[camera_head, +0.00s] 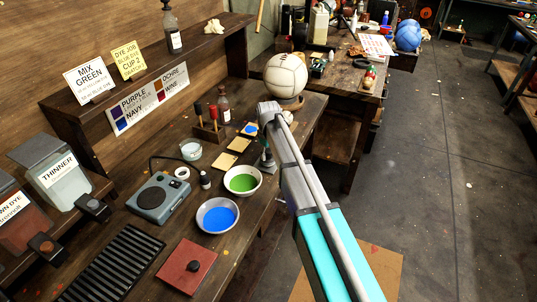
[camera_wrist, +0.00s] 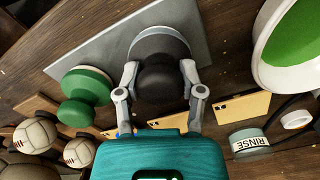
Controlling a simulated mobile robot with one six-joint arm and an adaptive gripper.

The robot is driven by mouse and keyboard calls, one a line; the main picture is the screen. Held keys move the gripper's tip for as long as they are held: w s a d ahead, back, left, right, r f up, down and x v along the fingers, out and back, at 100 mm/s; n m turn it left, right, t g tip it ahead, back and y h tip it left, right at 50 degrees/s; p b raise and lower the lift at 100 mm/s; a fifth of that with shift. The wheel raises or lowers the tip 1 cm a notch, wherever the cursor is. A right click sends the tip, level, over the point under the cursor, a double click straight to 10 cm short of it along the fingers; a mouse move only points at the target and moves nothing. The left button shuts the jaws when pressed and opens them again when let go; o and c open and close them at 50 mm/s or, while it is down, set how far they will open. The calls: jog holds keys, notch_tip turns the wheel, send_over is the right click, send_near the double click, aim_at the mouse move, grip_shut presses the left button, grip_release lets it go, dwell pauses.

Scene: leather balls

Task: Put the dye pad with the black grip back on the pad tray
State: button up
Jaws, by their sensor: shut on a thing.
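The dye pad with the black grip (camera_wrist: 160,78) is between the fingers of my gripper (camera_wrist: 159,90) in the wrist view. My gripper is shut on its dark knob, and the pad's pale-rimmed disc faces the grey pad tray (camera_wrist: 212,30). I cannot tell whether the disc touches the tray. A pad with a green grip (camera_wrist: 84,98) is at the tray's left part. In the head view my gripper (camera_head: 268,163) is low over the bench, right of the green bowl, and my arm hides most of the tray.
A bowl of green dye (camera_head: 243,180) and a bowl of blue dye (camera_head: 217,216) stand close by on the bench (camera_head: 243,240). A white ball (camera_head: 286,75) rests on a stand behind. The rinse cup (camera_wrist: 249,143) and yellowish cards (camera_wrist: 240,105) show in the wrist view.

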aim_at(268, 150)
jog(key=o, duration=1.1)
jog(key=shift+r, duration=0.15)
notch_tip(268, 150, up, 12)
jog(key=p, duration=1.2)
dwell(0.4)
jog(key=s+d+m, duration=0.3)
jog(key=s+d, duration=0.5)
jog(key=s+d+m, duration=0.3)
jog(key=s+d, duration=0.5)
jog(key=s+d+m, duration=0.3)
jog(key=s+d, duration=0.4)
jog(key=s, duration=0.1)
jog(key=shift+s+d, duration=0.2)
jog(key=shift+d, duration=0.2)
